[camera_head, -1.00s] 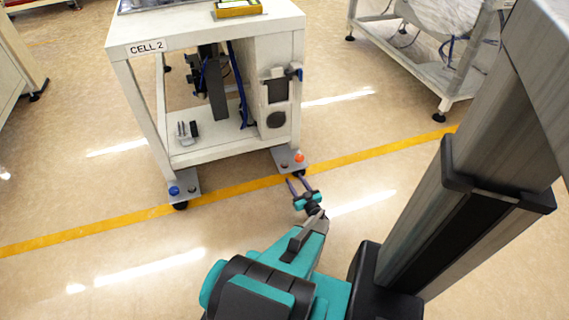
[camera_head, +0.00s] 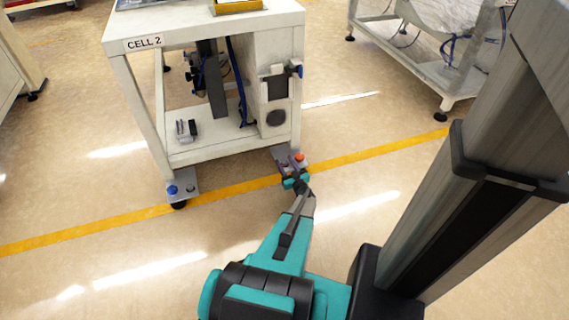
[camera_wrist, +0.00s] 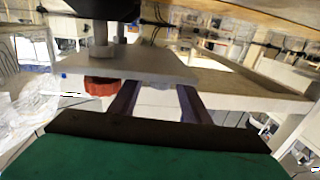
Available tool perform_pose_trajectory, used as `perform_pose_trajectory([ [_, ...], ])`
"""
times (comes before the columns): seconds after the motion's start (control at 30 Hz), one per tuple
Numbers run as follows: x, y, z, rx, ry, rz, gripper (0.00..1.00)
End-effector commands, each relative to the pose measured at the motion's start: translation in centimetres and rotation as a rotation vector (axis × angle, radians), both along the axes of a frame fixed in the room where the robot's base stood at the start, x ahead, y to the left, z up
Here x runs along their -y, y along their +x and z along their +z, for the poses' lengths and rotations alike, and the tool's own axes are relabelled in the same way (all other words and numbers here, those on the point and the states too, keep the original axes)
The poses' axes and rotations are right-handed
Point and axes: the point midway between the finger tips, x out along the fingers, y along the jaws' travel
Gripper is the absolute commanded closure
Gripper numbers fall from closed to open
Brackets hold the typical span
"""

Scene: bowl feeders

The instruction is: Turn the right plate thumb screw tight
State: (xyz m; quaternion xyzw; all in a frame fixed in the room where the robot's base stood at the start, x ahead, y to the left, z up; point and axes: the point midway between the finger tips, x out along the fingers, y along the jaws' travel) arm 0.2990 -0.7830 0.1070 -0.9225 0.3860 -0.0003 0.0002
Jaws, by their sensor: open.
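The right plate (camera_head: 281,153) sits at the foot of the CELL 2 stand's right front leg. Its orange-red thumb screw (camera_head: 300,158) stands on top near the right edge. My gripper (camera_head: 289,166) is at the plate's front edge, its fingers open, just left of the screw. In the wrist view, which looks upside down, the red screw (camera_wrist: 104,87) hangs beneath the plate (camera_wrist: 150,64). There my gripper (camera_wrist: 157,86) has both fingers to the right of the screw, with nothing held between them. The nearer finger partly overlaps the screw's edge.
The left plate (camera_head: 188,182) bears a blue thumb screw (camera_head: 173,190). The CELL 2 stand (camera_head: 210,154) rises behind the right plate, with its leg close to the gripper. A grey block (camera_head: 181,130) lies on its lower shelf. Floor in front is open.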

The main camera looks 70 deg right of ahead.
Motion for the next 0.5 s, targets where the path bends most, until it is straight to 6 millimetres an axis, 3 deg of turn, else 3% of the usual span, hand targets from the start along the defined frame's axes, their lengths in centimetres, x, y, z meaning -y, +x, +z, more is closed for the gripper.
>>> perform_pose_trajectory([
  [0.43, 0.65, 0.68, 0.03, 0.000, 0.000, 0.000, 0.57],
  [0.5, 0.64, 0.67, 0.03, 0.000, 0.000, 0.000, 0.65],
])
